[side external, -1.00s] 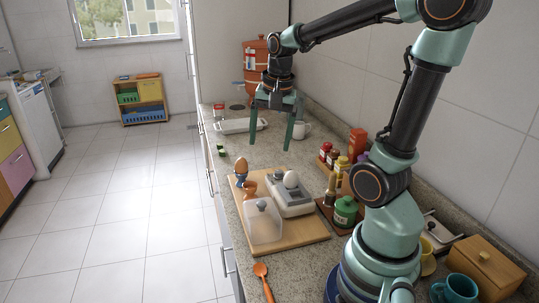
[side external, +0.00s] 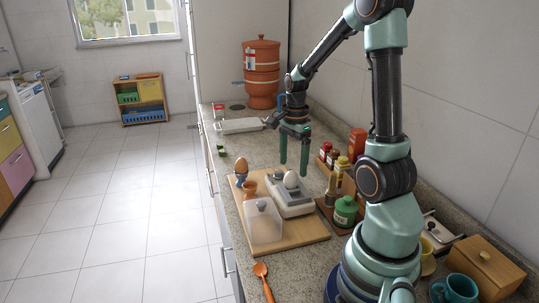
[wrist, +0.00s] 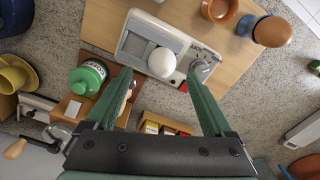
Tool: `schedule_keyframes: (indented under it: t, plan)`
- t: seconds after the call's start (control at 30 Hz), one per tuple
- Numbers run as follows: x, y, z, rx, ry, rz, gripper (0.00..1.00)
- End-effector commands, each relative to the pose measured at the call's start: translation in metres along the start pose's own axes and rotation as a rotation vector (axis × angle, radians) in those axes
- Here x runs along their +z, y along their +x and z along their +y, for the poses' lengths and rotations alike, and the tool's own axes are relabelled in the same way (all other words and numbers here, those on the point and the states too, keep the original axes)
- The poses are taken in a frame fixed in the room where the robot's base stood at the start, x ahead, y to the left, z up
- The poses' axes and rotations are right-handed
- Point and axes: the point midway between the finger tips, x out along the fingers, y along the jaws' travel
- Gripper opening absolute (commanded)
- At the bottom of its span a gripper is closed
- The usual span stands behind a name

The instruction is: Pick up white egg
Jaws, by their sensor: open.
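The white egg (side external: 291,179) sits on a grey and white kitchen scale (side external: 289,197) on the wooden board. In the wrist view the egg (wrist: 161,62) lies on the scale (wrist: 143,38), beyond my fingertips and roughly in line with the gap between them. My gripper (side external: 294,170) is open and empty, with its green fingers pointing down over the far side of the egg. In the wrist view its fingers (wrist: 157,85) stand wide apart. I cannot tell the exact height of the fingertips above the egg.
A brown egg (side external: 241,165) stands in a blue cup, with an orange-brown cup (side external: 250,189) beside it. A clear lidded box (side external: 263,222) is on the board's near part. A green jar (side external: 345,211) and bottles (side external: 341,172) stand close on the right.

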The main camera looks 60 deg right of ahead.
Motion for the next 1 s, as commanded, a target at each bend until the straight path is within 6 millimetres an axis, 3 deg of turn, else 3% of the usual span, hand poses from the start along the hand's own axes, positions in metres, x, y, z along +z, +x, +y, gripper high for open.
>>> schedule_keyframes:
  t: [0.33,0.63,0.67,0.87,0.9,1.0]
  plan:
    - [0.002,0.045,-0.002,0.005,-0.001,-0.001,0.87]
    - [0.002,0.05,-0.003,0.0,-0.001,0.0,0.87]
    - [0.002,0.05,-0.003,0.0,-0.001,0.0,0.83]
    - [0.002,0.05,-0.003,0.0,-0.001,0.0,0.07]
    - [0.002,0.05,-0.003,0.0,-0.001,0.0,0.0]
    - [0.002,0.05,-0.003,0.0,-0.001,0.0,0.0]
